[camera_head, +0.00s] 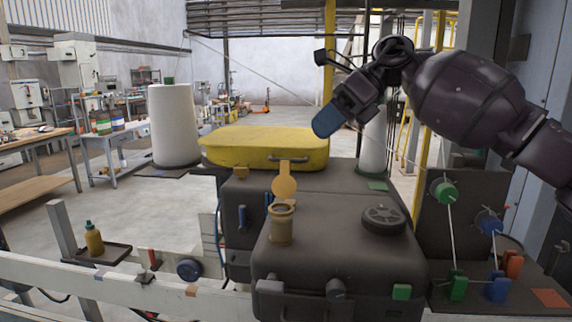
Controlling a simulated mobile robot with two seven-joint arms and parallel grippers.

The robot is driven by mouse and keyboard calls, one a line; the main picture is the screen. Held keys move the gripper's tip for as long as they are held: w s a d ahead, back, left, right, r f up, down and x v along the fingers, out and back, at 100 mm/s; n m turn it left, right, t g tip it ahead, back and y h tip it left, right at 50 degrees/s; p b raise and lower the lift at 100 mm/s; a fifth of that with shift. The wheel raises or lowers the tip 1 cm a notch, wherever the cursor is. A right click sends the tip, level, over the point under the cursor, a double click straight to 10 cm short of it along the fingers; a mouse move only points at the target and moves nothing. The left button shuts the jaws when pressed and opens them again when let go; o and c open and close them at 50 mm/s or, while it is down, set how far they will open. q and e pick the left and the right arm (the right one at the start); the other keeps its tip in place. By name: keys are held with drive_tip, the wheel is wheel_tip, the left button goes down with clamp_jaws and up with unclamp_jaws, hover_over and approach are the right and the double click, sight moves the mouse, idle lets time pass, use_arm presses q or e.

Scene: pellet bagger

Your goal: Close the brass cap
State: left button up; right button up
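The brass cap (284,183) is a round tan-gold disc. It stands upright, swung open, behind the mouth of a short brass neck (281,226) on top of the dark grey machine body. The neck's mouth is uncovered. My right gripper (326,122) hangs above and to the right of the cap, apart from it, with a blue end pointing down and left. Its fingers overlap in this view, so I cannot tell whether they are open or shut. My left gripper is not in view.
A black round lid (384,220) lies right of the neck. A yellow hopper cover (264,147) is behind the cap. Green (444,192) and blue (489,222) knobs stand at the right.

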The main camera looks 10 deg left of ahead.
sight(285, 162)
drive_tip(key=x, duration=0.9)
drive_tip(key=shift+a+f, duration=0.1)
drive_tip(key=shift+f, duration=0.1)
clamp_jaws()
